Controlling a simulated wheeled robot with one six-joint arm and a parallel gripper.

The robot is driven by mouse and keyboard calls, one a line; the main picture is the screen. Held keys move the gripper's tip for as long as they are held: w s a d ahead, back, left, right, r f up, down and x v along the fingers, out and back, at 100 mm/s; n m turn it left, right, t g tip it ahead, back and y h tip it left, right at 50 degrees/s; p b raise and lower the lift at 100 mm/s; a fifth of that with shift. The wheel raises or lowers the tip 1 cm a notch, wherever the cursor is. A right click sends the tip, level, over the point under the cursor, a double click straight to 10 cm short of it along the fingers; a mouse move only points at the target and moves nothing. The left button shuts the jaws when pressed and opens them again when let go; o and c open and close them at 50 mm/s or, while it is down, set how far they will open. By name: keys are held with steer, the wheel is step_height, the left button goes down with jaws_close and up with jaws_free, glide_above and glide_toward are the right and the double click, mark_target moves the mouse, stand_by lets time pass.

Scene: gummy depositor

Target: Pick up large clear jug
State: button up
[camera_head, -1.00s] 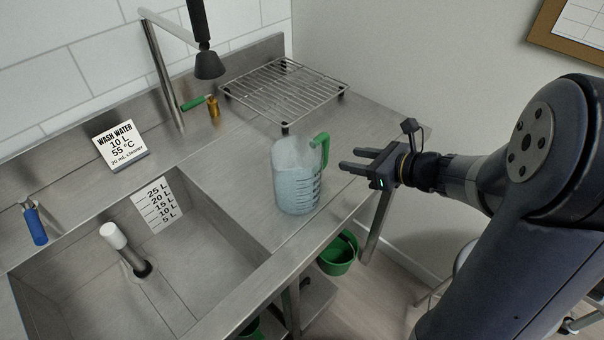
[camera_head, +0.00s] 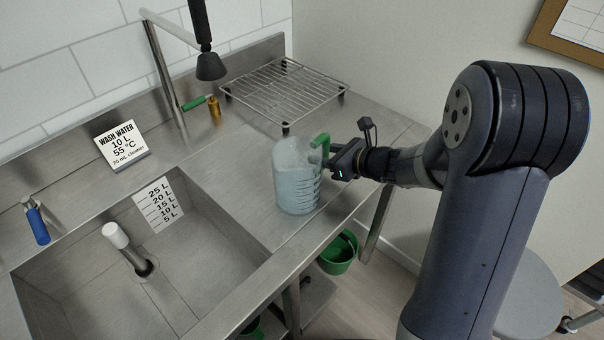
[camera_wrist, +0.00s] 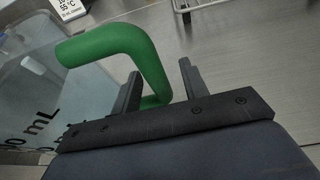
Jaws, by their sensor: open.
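The large clear jug (camera_head: 297,190) stands upright on the steel counter, right of the sink, with black markings on its side and a green handle (camera_head: 321,146) on its right. Its body also shows at the left of the wrist view (camera_wrist: 40,100). My gripper (camera_head: 331,160) is open at the handle. In the wrist view, the green handle (camera_wrist: 150,72) passes between my two fingers (camera_wrist: 160,82), with a finger on either side. The handle's lower end is partly hidden by my gripper. I cannot tell whether either finger touches it.
A wire rack (camera_head: 284,92) stands on the counter behind the jug. The sink (camera_head: 100,285) with a white-topped standpipe (camera_head: 116,236) lies to the left. A faucet (camera_head: 163,75) rises behind it. A green bucket (camera_head: 338,254) is below the counter's front edge.

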jaws_close()
stand_by(0.3)
stand_by(0.3)
